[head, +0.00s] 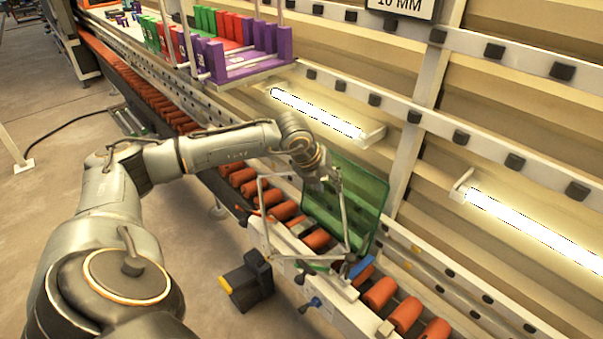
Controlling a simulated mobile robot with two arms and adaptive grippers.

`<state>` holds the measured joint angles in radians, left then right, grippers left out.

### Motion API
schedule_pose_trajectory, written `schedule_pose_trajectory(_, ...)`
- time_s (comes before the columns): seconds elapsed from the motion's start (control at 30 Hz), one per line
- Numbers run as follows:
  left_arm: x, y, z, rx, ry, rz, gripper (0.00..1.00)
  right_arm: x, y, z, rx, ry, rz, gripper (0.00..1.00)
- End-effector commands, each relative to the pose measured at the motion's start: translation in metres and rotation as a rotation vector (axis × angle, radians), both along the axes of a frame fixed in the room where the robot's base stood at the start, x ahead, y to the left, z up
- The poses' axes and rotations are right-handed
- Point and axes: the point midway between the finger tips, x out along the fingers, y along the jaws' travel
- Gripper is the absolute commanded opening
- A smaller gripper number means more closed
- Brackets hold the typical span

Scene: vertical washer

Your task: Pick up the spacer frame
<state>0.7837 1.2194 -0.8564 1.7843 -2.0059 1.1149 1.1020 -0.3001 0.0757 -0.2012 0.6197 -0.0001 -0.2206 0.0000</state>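The spacer frame (345,222) is a thin grey four-sided outline. It stands tilted over the roller conveyor (317,240), in front of a green glass pane (372,197). My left gripper (322,184) is at the frame's upper edge, where the top bar meets the upper right corner. The fingers are small and blend with the frame and the glass, so I cannot tell whether they are closed on it. My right gripper is not in view.
Orange rollers run diagonally along the washer line. Lit tubes (318,113) and rails with black pads line the wall. A purple rack (250,65) stands upper left. A black and yellow block (248,281) sits in front of the conveyor. The floor at left is mostly clear.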

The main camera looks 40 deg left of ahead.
Motion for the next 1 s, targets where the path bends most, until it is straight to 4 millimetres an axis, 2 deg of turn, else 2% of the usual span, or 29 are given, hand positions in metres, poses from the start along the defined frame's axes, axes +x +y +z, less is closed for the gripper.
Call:
schedule_pose_trajectory(0.1,0.012,-0.004,-0.022,-0.004,0.004,-0.003,0.34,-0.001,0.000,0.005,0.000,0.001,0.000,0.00)
schedule_pose_trajectory(0.3,0.027,-0.006,-0.051,-0.004,0.002,-0.004,0.34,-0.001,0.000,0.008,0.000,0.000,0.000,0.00)
schedule_pose_trajectory(0.57,0.036,-0.009,-0.067,-0.006,0.002,-0.005,0.34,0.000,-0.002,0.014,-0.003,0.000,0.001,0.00)
schedule_pose_trajectory(0.8,0.052,-0.012,-0.097,-0.005,0.001,-0.005,0.34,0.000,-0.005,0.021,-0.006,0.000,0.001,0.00)
schedule_pose_trajectory(1.0,0.056,-0.012,-0.105,-0.004,-0.001,-0.006,0.34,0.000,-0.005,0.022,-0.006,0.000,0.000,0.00)
